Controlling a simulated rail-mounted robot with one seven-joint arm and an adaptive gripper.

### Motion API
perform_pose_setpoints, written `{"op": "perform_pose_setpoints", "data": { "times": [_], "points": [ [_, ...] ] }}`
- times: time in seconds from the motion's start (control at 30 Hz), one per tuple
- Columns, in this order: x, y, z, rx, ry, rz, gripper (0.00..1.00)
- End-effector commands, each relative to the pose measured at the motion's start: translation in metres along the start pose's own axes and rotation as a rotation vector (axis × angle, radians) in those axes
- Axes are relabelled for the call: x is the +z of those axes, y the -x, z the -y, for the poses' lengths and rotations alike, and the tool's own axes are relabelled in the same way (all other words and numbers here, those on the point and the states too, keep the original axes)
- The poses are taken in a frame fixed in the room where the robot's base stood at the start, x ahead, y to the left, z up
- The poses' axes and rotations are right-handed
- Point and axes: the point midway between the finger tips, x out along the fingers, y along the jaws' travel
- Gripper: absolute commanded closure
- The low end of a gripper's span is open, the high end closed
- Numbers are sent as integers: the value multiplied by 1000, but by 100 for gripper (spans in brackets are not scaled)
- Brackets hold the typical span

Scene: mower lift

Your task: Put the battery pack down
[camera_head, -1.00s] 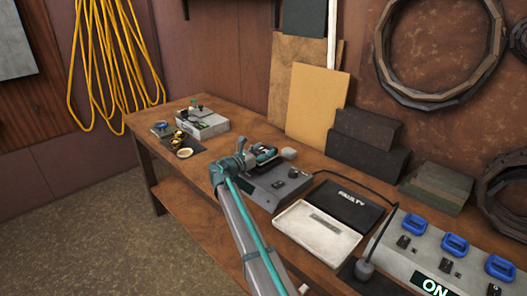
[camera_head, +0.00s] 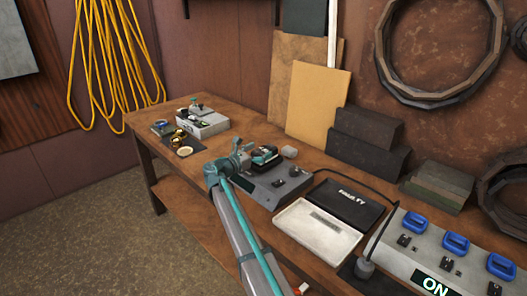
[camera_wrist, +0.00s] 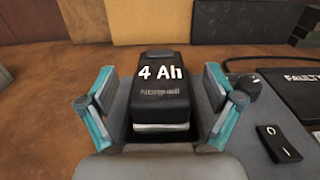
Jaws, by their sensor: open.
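The battery pack (camera_wrist: 160,95) is a black block marked "4 Ah" in the wrist view. It sits on the grey device (camera_head: 290,190) on the bench, and in the head view the pack (camera_head: 265,153) shows at the device's far left part. My gripper (camera_head: 247,152) is open just to the left of the pack. In the wrist view its teal fingers stand apart on either side of the pack's near end, with gaps between. The pack's underside and its seating are hidden.
Right of the device lie a black panel marked "FAULTY" (camera_head: 346,203) and a pale tray (camera_head: 318,229). A grey unit with blue parts and an "ON" sign (camera_head: 428,262) stands at front right. A small pale block (camera_head: 289,152) lies behind the pack.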

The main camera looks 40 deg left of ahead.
Motion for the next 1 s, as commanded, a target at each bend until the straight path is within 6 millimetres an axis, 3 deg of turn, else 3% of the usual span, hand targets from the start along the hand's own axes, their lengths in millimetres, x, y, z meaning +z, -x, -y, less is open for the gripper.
{"op": "perform_pose_setpoints", "data": {
  "times": [0.3,0.5,1.0],
  "points": [
    [-1,65,1,2,0,0,9],
    [-1,89,0,1,1,0,9],
    [0,97,0,0,1,0,9]
  ]
}}
